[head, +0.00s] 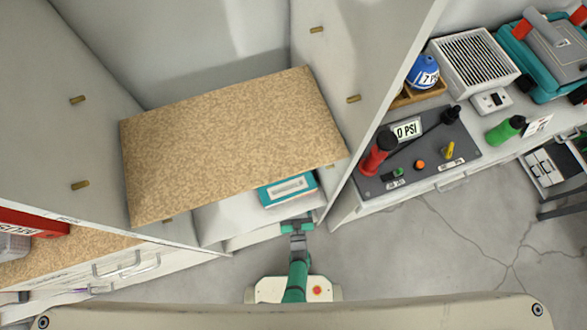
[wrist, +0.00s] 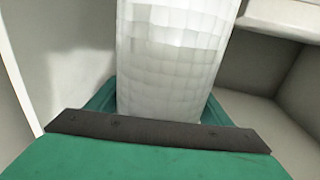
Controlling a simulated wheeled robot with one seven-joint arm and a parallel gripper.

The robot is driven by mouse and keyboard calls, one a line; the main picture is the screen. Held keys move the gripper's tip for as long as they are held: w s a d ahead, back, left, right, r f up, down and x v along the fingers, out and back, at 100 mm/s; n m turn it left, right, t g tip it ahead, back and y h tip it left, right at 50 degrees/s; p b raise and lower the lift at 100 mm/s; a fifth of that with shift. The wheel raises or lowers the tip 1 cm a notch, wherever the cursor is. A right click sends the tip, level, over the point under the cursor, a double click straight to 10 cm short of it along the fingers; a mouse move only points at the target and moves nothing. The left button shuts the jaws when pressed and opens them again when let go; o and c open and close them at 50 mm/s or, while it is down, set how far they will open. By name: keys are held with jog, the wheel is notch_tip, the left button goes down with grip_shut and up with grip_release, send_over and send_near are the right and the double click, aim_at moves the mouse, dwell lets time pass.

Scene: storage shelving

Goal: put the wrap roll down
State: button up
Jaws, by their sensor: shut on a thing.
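The wrap roll (wrist: 172,60) is a pale, whitish cylinder with a grid-like surface, seen close up in the wrist view. My gripper (head: 297,226) is green and grey and sits at the front edge of the low shelf space in the head view. It is shut on the wrap roll. Its green body with a dark strip fills the bottom of the wrist view and hides the roll's lower end. I cannot make out the roll clearly in the head view.
A speckled brown shelf board (head: 230,140) spans the bay above. A teal box with a white label (head: 288,188) shows partly below its front edge, just beyond my gripper. White side walls stand close on both sides. A workbench with tools (head: 420,155) is at the right.

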notch_tip(320, 180, down, 2)
jog(key=shift+f, duration=0.1)
dwell(0.4)
jog(key=shift+f, duration=0.1)
jog(key=o, duration=1.6)
jog(key=shift+c, duration=0.2)
